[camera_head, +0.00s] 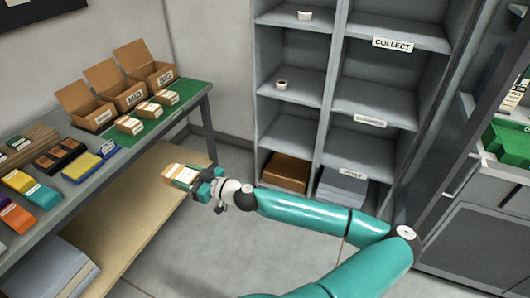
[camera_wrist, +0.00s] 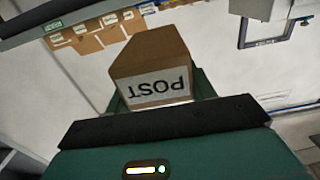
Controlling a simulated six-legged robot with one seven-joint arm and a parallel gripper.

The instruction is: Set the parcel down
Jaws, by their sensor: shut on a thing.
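The parcel (camera_wrist: 150,52) is a brown carton with a white label reading POST, upside down in the wrist view. It sits between my gripper's green fingers, which show at its two sides. In the head view the parcel (camera_head: 178,172) is a small tan and white box at the end of my arm. My gripper (camera_head: 198,181) is shut on it and holds it out in front of the bench's right end, left of the shelf unit. The COLLECT label (camera_head: 397,44) is on an upper right shelf edge, and that compartment looks empty. The parcel's underside is hidden.
The bench (camera_head: 190,118) at left holds open cartons (camera_head: 127,92), small boxes on a green mat and coloured packs. The grey shelf unit (camera_head: 328,75) has several mostly empty compartments, two with tape rolls. A brown box (camera_head: 286,172) and grey stack (camera_head: 342,186) fill the bottom ones.

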